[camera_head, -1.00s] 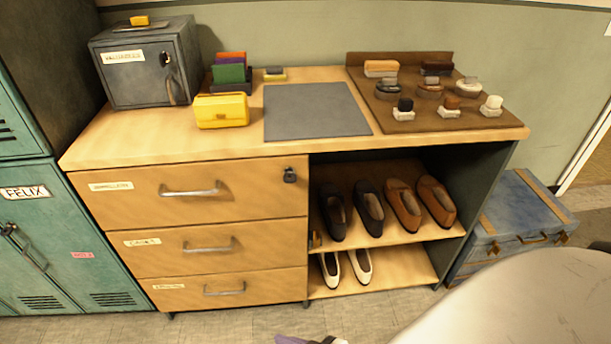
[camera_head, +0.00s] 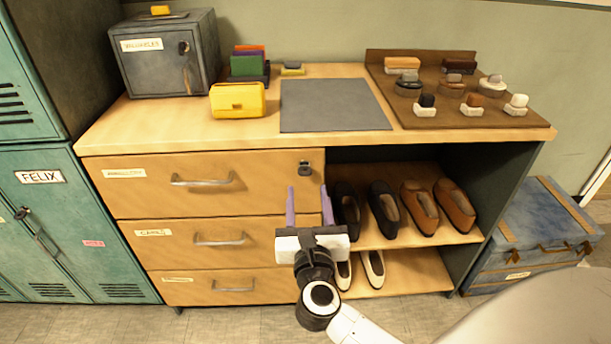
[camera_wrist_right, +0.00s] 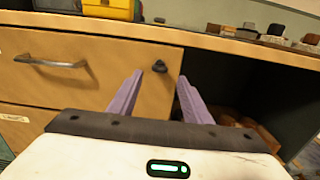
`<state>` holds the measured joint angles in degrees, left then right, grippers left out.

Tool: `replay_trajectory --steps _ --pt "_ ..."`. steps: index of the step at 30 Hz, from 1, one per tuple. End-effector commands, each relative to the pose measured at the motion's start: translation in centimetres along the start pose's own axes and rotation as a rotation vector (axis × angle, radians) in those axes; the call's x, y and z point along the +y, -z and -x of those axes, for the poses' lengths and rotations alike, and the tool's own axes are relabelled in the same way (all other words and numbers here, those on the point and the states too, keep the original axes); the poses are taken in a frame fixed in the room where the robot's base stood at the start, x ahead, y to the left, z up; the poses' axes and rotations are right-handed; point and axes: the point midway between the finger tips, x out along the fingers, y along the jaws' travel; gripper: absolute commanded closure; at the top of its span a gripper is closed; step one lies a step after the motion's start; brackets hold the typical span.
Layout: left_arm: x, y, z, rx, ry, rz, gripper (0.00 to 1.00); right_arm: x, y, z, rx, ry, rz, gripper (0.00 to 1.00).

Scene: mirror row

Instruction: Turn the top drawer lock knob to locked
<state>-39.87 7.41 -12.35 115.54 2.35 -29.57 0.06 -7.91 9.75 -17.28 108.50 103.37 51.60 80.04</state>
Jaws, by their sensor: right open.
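The top drawer (camera_head: 250,187) is shut, with a bar handle (camera_head: 203,182) at its middle. Its small dark lock knob (camera_head: 305,168) is at the upper right of the drawer front. The knob also shows in the right wrist view (camera_wrist_right: 160,66), beyond and between the two fingertips. My right gripper (camera_head: 306,190) is open and empty, its purple fingers pointing up toward the knob from just below and in front. The fingers appear apart from the knob. Which way the knob is turned is too small to tell. My left gripper is not in view.
Pairs of shoes (camera_head: 422,206) stand on the open shelves right of the drawers. On the top are a grey safe (camera_head: 150,75), a yellow box (camera_head: 238,100), a grey mat (camera_head: 335,105) and a brush board (camera_head: 440,90). Teal lockers (camera_head: 60,235) stand left, a blue trunk (camera_head: 540,225) right.

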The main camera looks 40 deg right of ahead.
Motion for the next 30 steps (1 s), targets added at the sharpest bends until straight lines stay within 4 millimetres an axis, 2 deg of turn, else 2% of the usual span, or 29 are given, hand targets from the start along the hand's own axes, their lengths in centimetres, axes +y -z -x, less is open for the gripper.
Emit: replay_trajectory --steps 1,6,12,23,25,30 --pt "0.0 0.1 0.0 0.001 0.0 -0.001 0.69 0.0 -0.2 -1.1 -0.005 0.0 0.003 0.55" --pt "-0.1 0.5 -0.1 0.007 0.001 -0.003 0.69 0.0 -0.1 -4.3 -0.004 0.0 0.005 0.55" --pt "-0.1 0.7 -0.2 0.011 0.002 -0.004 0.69 0.0 -0.1 -6.8 -0.003 -0.002 0.005 0.55" --pt "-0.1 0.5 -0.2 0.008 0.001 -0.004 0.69 0.0 0.0 -7.4 -0.001 -0.002 0.004 0.55" --pt "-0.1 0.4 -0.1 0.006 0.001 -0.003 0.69 0.0 0.0 -7.4 -0.001 -0.002 0.004 0.62" --pt "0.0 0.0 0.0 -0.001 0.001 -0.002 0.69 0.0 0.0 -7.4 -0.001 -0.002 0.004 0.91"
